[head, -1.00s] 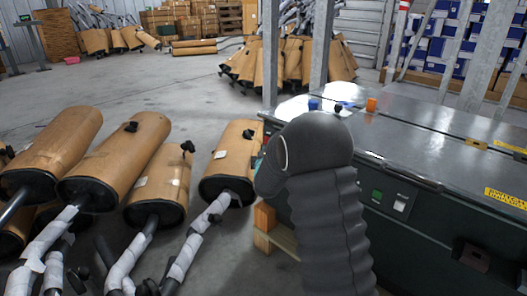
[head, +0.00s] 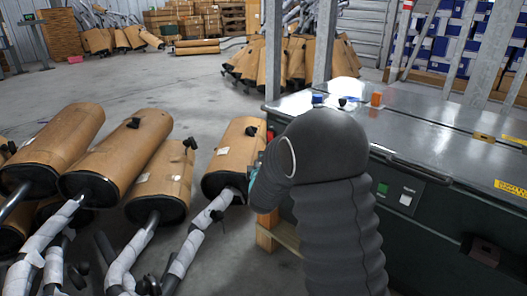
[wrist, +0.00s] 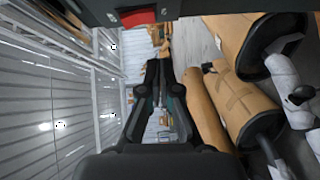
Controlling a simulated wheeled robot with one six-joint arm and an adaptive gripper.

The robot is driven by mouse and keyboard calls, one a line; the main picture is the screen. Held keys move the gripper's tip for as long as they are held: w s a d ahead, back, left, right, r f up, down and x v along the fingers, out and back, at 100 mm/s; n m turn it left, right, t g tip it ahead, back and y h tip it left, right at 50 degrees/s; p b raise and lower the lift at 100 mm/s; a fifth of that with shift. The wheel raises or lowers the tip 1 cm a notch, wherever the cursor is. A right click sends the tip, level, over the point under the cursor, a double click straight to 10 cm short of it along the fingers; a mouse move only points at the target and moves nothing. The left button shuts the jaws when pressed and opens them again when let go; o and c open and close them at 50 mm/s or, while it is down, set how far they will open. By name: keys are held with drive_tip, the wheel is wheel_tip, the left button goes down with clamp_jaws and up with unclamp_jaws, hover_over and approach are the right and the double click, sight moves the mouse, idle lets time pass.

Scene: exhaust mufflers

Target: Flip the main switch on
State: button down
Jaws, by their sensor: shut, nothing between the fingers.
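A dark green machine cabinet (head: 440,215) stands at the right in the head view. Its front carries a green button (head: 383,188) and a white switch (head: 406,199), with labels too small to read. In the wrist view a red part (wrist: 136,15) sits on a dark surface along the top edge; it may be the main switch, but I cannot be sure. My gripper (wrist: 165,68) shows in the wrist view with its fingers together and empty, apart from the red part. In the head view my arm hides most of the gripper.
Several brown-wrapped mufflers (head: 160,180) with wrapped pipes lie on the floor at left, close to the arm. A wooden pallet (head: 268,228) shows under the cabinet's left end. Steel posts (head: 325,40) rise behind the cabinet. Open floor (head: 190,85) lies beyond the mufflers.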

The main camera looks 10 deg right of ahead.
drive_tip(key=shift+s+a+f, duration=0.1)
drive_tip(key=shift+s+a, duration=0.1)
drive_tip(key=shift+s, duration=0.75)
drive_tip(key=shift+s+a+f, duration=0.1)
drive_tip(key=shift+s+a, duration=0.1)
drive_tip(key=shift+s, duration=0.75)
drive_tip(key=shift+s+a+f, duration=0.1)
drive_tip(key=shift+s+a, duration=0.1)
drive_tip(key=shift+s, duration=0.75)
